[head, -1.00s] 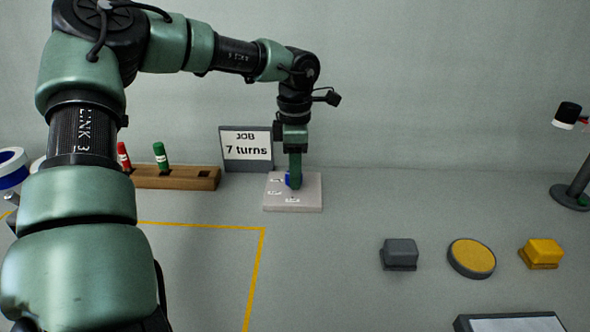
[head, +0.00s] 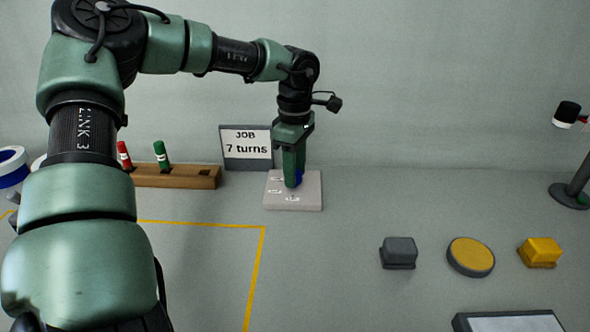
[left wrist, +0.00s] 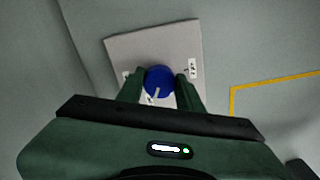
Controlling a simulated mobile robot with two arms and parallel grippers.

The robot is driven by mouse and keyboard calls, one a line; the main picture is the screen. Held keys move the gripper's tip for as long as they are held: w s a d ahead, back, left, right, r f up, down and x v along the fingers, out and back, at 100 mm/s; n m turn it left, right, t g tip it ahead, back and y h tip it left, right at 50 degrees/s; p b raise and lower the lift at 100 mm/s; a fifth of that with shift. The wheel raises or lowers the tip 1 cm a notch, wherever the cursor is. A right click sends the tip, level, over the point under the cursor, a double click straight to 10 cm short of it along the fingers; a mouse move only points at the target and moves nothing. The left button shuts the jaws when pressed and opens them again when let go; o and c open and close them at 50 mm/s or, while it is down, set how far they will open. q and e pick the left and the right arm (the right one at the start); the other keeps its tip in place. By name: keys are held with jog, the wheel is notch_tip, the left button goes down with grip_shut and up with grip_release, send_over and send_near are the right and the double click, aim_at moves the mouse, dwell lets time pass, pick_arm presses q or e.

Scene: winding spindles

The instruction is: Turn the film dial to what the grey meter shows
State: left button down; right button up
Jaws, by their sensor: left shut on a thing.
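The blue dial (head: 299,177) sits on a pale square plate (head: 312,203) with small white labels, near the back wall. In the left wrist view the dial (left wrist: 159,79) is round, with a pale pointer line running toward the lower edge of the picture. My left gripper (head: 293,181) points down over the plate, shut on the dial, one finger on each side. In the head view its fingers hide most of the dial. The label writing is too small to read. I cannot make out a grey meter for certain. My right gripper is not in view.
A sign (head: 247,148) reading "JOB 7 turns" stands behind the plate. A wooden rack (head: 185,177) holds a red and a green marker. A grey block (head: 399,252), yellow disc (head: 471,256) and yellow block (head: 541,252) lie at right. A dark-framed panel (head: 510,322) is cut off below.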

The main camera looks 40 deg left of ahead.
pick_arm(q)
jog(key=shift+r, duration=0.1)
jog(key=c, duration=0.9)
grip_release()
